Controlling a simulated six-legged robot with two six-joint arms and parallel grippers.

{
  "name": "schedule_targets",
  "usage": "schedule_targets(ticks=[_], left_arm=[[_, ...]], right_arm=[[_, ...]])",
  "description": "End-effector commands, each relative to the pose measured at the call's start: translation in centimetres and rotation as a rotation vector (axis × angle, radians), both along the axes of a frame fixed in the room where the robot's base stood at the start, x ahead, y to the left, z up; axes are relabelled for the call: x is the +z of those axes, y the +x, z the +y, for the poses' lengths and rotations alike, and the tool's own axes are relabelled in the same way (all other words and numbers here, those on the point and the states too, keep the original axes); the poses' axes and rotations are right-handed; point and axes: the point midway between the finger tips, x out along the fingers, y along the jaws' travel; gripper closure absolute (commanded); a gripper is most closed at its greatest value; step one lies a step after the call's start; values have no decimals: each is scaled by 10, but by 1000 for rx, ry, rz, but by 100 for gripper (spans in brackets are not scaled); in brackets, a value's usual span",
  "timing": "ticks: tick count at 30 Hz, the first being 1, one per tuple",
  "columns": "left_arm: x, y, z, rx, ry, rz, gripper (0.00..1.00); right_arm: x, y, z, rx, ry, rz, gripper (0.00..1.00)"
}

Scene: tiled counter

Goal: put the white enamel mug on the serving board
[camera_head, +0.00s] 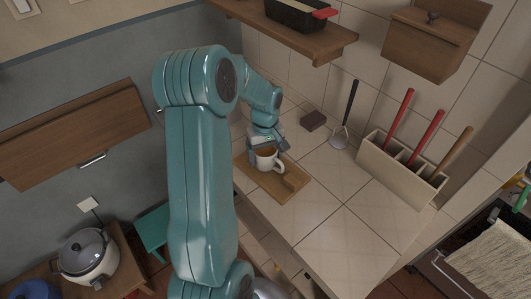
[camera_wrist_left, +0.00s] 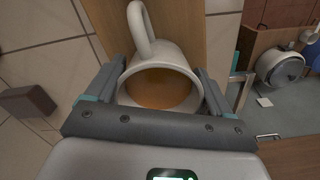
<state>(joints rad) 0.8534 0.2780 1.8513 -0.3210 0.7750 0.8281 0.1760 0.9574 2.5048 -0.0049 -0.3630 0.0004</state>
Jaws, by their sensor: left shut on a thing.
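The white enamel mug (camera_head: 268,161) is over the wooden serving board (camera_head: 292,184) on the tiled counter. It looks upright, and I cannot tell whether its base touches the board. My left gripper (camera_head: 268,146) is shut on the mug from behind. In the left wrist view, the fingers of the left gripper (camera_wrist_left: 160,95) lie on both sides of the mug (camera_wrist_left: 178,58). Its inside looks orange-brown, and its handle points away from the gripper. The board (camera_wrist_left: 190,18) shows beyond the mug. My right gripper is not in view.
A divided holder (camera_head: 397,170) with long-handled tools stands at the right. A wooden shelf (camera_head: 290,35) hangs above. The counter in front of the holder is clear.

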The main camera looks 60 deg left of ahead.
Motion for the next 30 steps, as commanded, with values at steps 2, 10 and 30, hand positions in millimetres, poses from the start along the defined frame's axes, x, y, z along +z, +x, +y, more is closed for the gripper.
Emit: schedule_targets(ticks=[2,10,30], left_arm=[[-2,0,0,0,0,0,9],[0,0,0,0,0,0,0],[115,1,1,-1,1,-1,0]], right_arm=[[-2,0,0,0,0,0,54],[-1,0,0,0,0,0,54],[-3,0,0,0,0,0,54]])
